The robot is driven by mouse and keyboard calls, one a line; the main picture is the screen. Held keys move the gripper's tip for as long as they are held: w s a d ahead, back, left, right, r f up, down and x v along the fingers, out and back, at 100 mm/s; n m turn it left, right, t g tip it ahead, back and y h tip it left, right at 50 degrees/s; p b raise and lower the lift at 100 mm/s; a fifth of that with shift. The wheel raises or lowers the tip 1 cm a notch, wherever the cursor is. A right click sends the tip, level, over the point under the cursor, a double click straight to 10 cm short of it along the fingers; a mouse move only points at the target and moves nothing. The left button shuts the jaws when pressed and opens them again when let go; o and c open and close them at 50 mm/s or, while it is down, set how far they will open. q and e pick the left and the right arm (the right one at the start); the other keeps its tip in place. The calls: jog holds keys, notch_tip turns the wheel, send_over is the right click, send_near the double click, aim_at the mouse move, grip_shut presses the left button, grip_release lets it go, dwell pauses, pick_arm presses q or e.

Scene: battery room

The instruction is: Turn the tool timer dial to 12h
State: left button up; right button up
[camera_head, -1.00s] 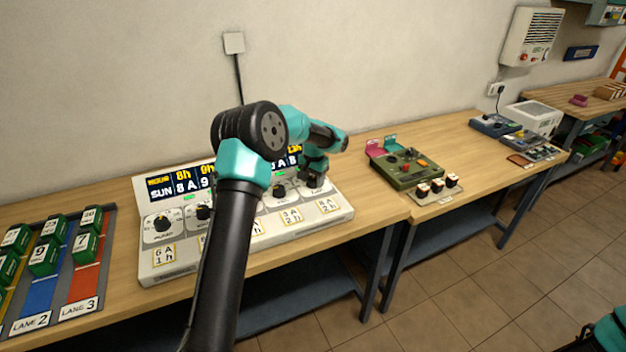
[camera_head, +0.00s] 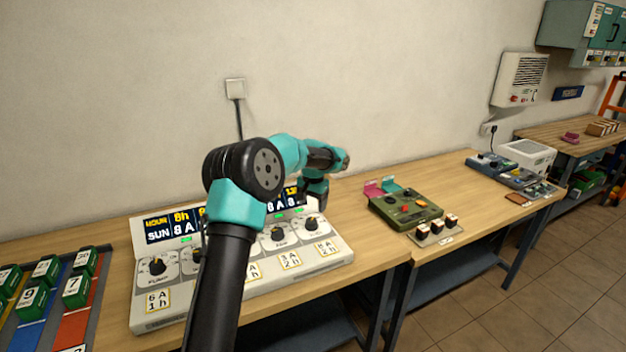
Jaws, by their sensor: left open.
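The white control panel (camera_head: 150,322) stands on the workbench with a row of black dials along it. The rightmost dial (camera_head: 312,225) has a black knob on a white face; its label is too small to read, so I cannot tell for sure that it is the tool timer. My left gripper (camera_head: 317,204) is open, just above and behind that dial and apart from it. Another dial (camera_head: 278,233) sits to its left. The display (camera_head: 170,226) reads "HOUR 8h" and "SUN 8 A" at its left end. My left arm hides the middle. My right gripper is not in view.
Numbered green blocks (camera_head: 75,287) stand in a lane tray at the left. A green device (camera_head: 405,208) with a red button sits to the right, with several small switches (camera_head: 437,229) before it. Bare bench top lies between the panel and the green device.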

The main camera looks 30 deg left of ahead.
aim_at(314, 221)
pick_arm(q)
notch_tip(314, 221, up, 10)
jog(key=shift+d+f, duration=0.15)
jog(key=shift+f, duration=0.05)
dwell(0.5)
